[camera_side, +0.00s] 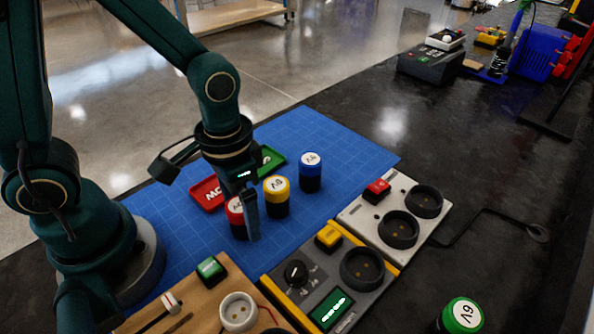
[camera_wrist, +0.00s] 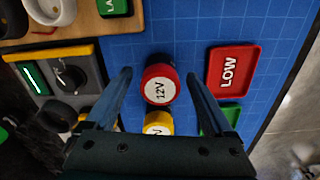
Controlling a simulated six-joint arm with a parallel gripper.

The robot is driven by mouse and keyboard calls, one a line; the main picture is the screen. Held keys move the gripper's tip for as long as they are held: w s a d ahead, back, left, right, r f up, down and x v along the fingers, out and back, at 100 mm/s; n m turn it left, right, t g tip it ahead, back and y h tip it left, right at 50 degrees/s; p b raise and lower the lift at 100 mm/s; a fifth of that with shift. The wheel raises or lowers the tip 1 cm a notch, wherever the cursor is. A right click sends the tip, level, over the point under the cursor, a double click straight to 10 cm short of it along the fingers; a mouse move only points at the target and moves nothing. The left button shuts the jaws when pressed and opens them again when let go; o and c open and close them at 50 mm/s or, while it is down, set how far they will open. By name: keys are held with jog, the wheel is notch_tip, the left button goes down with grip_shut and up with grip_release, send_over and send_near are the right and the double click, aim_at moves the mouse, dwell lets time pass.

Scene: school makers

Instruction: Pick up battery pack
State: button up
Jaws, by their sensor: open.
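Several cylindrical battery packs with black lower bodies stand upright. The red-topped pack (camera_side: 236,208) reads "12V" in the wrist view (camera_wrist: 160,86). A yellow-topped pack (camera_side: 277,192) stands beside it, partly hidden by my gripper in the wrist view (camera_wrist: 157,123). A green-topped "6V" pack (camera_side: 463,314) is at the front right. My gripper (camera_wrist: 160,76) is open, pointing down, with its fingers on either side of the red pack and visible gaps. In the side view one finger partly covers that pack.
A red "LOW" tray (camera_wrist: 234,72) and a green tray (camera_side: 270,159) lie close by. Socket panels (camera_side: 398,215) and a wooden board (camera_side: 190,295) edge the mat.

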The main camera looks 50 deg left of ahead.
grip_shut()
jog(key=shift+r, duration=0.15)
